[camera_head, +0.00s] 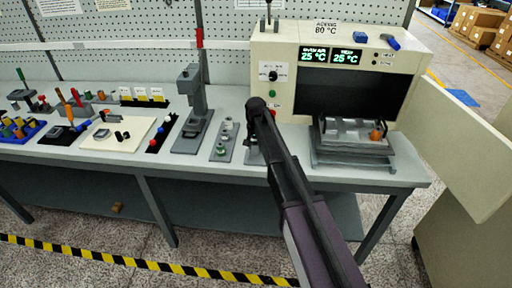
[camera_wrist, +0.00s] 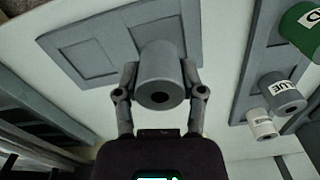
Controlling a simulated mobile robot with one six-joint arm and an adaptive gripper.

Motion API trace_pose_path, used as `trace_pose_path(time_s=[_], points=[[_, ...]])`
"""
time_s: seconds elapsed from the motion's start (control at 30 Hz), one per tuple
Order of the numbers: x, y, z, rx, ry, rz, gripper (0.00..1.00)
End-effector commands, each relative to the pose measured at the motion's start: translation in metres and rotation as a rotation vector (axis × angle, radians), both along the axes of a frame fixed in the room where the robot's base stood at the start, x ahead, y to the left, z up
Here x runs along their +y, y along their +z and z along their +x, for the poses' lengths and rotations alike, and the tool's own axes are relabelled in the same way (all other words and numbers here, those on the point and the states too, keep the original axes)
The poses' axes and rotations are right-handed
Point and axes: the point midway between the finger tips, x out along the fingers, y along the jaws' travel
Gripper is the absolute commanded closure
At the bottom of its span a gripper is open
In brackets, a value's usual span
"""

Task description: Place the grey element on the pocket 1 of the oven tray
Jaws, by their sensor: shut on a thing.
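The grey element (camera_wrist: 161,60) is a cylinder with a dark hole in its near end. It is in the wrist view, between the two fingers of my gripper (camera_wrist: 158,82), which is shut on it. No pocket number is readable.
In the head view the oven (camera_head: 290,60) stands open, with a metal fixture (camera_head: 350,148) in front. A press (camera_head: 192,125) stands left of the holder.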

Motion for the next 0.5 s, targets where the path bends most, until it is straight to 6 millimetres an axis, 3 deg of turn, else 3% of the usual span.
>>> trace_pose_path(time_s=[0.13, 0.5], points=[[-0.001, 0.017, -0.004, 0.000, 0.000, 0.000, 1.00], [-0.027, 0.021, -0.092, 0.000, -0.001, 0.000, 1.00]])
